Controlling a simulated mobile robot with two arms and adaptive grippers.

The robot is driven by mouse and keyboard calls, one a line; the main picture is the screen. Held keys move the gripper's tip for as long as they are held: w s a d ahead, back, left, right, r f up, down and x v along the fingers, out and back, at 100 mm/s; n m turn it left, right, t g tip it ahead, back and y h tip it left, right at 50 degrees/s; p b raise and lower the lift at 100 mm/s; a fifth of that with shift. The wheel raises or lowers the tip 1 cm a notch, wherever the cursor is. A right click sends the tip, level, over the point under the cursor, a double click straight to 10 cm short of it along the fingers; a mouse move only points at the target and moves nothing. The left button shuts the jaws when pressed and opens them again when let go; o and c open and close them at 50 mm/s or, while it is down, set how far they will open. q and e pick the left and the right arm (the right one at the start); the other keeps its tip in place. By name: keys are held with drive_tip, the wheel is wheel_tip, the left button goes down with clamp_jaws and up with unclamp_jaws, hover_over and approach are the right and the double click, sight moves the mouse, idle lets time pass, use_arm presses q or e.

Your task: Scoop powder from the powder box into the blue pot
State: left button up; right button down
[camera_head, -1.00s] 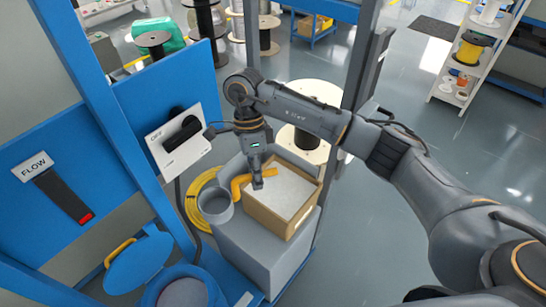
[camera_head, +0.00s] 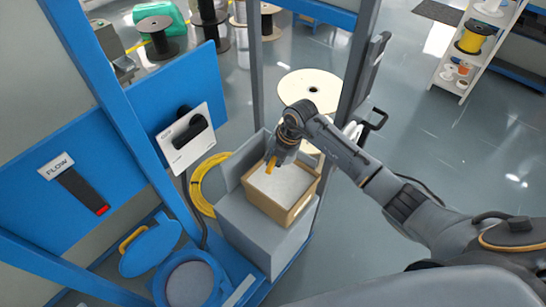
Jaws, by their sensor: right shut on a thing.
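The powder box (camera_head: 266,206) is an open brown carton with pale powder in it, on a grey stand in the middle of the head view. My right gripper (camera_head: 273,161) is over the box's back left part, pointing down, shut on the orange handle (camera_head: 271,166) of the scoop. The scoop's grey cup cannot be made out now. Whether it touches the powder cannot be told. The blue pot (camera_head: 218,282) is open at the bottom left, with a grey round surface inside. Its blue lid (camera_head: 151,254) with a yellow handle is swung open beside it. My left gripper is not in view.
Blue frame posts (camera_head: 110,140) and a FLOW panel (camera_head: 70,180) stand at the left. A switch plate (camera_head: 187,138) with a black knob is above the pot. A yellow cable coil (camera_head: 198,188) lies behind the stand. Cable spools and a shelf (camera_head: 466,55) are farther back.

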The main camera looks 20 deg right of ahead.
wheel_tip(320, 180, down, 13)
drive_tip(key=b, duration=1)
drive_tip(key=shift+f, duration=0.1)
drive_tip(key=shift+f+b, duration=0.55)
drive_tip(key=shift+f+b, duration=0.45)
drive_tip(key=shift+f, duration=0.15)
idle(0.4)
